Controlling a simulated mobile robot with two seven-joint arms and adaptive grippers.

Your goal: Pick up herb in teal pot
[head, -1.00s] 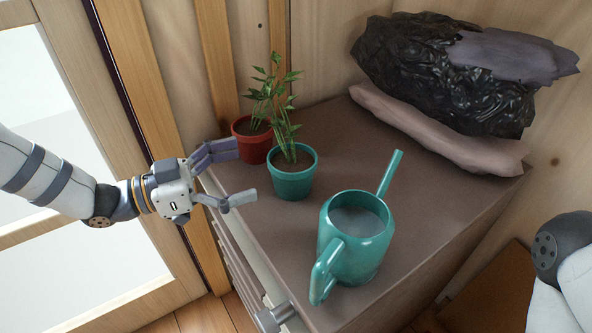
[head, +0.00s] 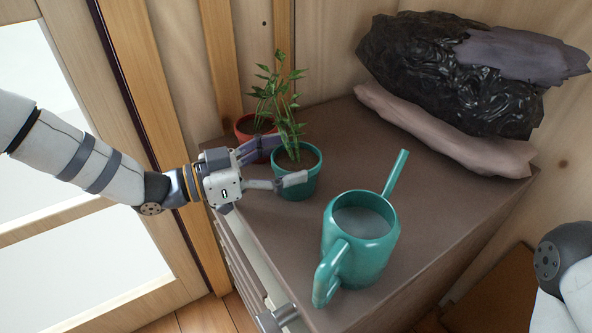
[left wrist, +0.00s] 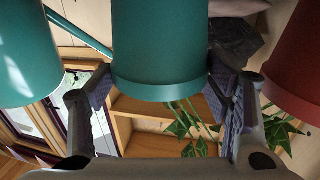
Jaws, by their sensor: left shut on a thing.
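The teal pot (head: 298,184) with a leafy green herb (head: 288,122) stands upright on the brown cabinet top. My left gripper (head: 280,163) reaches in from the left and is shut on the teal pot, with one finger on its near side and the other on its far side. In the left wrist view the teal pot (left wrist: 158,45) fills the space between the two fingers. The far finger is partly hidden behind the pot in the head view. My right gripper is not in view; only part of my right arm shows at the right edge.
A red pot (head: 244,132) with a plant stands just behind the teal pot. A teal watering can (head: 366,255) stands in front to the right.

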